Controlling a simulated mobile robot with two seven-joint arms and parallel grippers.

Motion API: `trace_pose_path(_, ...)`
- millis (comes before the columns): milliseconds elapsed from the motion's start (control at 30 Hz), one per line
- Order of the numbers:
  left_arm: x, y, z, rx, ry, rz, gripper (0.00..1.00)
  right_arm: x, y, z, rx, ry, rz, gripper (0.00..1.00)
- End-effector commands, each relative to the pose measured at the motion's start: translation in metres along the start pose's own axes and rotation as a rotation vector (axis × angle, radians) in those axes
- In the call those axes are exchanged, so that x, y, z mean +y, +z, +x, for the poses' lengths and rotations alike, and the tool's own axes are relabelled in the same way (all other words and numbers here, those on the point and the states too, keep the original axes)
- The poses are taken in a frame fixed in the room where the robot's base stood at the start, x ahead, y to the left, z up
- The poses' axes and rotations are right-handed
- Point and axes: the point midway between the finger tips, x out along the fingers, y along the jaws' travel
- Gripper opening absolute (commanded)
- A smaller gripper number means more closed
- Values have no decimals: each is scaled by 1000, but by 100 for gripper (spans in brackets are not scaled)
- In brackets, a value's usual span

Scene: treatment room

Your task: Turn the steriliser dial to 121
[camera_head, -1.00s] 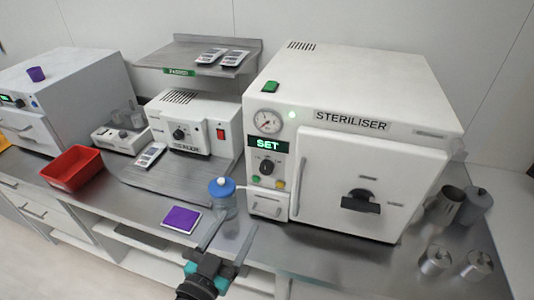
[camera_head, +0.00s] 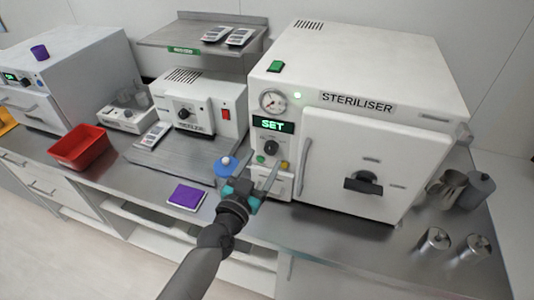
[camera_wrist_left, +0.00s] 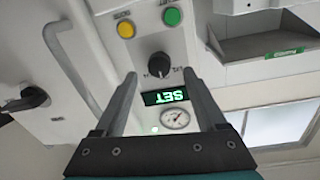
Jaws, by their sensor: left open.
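The white steriliser (camera_head: 350,130) stands on the steel counter with its door shut. Its dark round dial (camera_head: 270,147) sits on the left front panel, below a green display reading SET (camera_head: 272,125). In the left wrist view the dial (camera_wrist_left: 159,65) shows between my fingers and ahead of them; its exact setting is too small to read. My left gripper (camera_head: 254,174) is open and empty, in front of the panel and below the dial. It also shows in the left wrist view (camera_wrist_left: 160,85). My right gripper is not in view.
A blue-capped bottle (camera_head: 226,168) stands close by my left gripper. A purple pad (camera_head: 187,197) and a red tray (camera_head: 78,148) lie to the left. Metal canisters (camera_head: 434,241) stand at the right.

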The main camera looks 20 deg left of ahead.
Motion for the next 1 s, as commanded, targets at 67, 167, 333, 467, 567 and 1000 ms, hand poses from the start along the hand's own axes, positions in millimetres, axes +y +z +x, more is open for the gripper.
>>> trace_pose_path(67, 0, -1, 12, 1, 0, -1, 73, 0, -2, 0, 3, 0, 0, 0)
trace_pose_path(167, 0, 0, 22, 1, 1, -1, 73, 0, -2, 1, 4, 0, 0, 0)
trace_pose_path(333, 1, 0, 31, 0, 1, -1, 73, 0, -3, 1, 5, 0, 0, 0)
trace_pose_path(467, 1, 0, 34, -1, 1, -1, 73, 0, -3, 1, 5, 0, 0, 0)
trace_pose_path(567, 1, 0, 34, -1, 1, -1, 73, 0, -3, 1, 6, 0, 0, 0)
trace_pose_path(1000, 0, 0, 33, -1, 1, 0, 36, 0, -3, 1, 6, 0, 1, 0)
